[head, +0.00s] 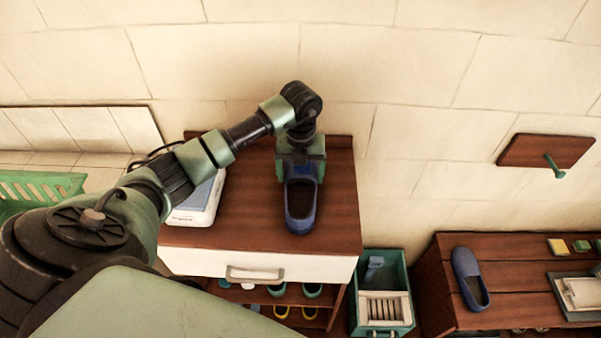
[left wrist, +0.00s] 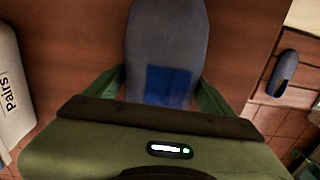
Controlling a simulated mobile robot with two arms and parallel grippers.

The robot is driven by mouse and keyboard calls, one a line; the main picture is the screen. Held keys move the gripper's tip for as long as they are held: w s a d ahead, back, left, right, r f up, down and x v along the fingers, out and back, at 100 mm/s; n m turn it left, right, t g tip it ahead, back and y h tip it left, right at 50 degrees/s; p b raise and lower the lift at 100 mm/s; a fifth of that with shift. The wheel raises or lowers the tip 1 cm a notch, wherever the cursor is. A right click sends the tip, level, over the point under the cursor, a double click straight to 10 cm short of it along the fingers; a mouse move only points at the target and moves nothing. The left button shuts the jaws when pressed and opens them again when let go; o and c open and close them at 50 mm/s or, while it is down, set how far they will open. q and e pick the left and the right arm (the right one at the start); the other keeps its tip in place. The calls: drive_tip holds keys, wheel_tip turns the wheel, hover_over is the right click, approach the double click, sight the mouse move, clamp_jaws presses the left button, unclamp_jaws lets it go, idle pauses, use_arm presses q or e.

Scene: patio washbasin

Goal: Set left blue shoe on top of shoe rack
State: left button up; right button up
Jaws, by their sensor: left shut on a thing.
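A blue shoe (head: 301,212) is upright over the brown top of the shoe rack (head: 338,215), its toe pointing to the front. It also shows in the left wrist view (left wrist: 165,40). My left gripper (head: 301,172) is shut on the shoe from behind, with one green finger on each side in the left wrist view (left wrist: 163,92). I cannot tell whether the sole touches the rack top. A second blue shoe (head: 470,278) lies on the wooden bench at the right, also seen in the left wrist view (left wrist: 284,72). My right gripper is out of view.
A white device (head: 198,205) marked "Pairs" (left wrist: 12,85) stands on the rack's left side. Below the rack's white drawer (head: 270,264) are shelves with several shoes. A green crate (head: 383,262) stands between rack and bench (head: 510,255). The rack top is clear right of the shoe.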

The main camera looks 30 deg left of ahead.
sight(300, 170)
use_arm(q)
drive_tip(key=o, duration=1.5)
drive_tip(key=shift+o, duration=0.2)
wheel_tip(300, 170, up, 11)
drive_tip(key=b, duration=0.3)
drive_tip(key=shift+w, duration=0.1)
drive_tip(key=shift+r, duration=0.55)
drive_tip(key=shift+f, duration=0.1)
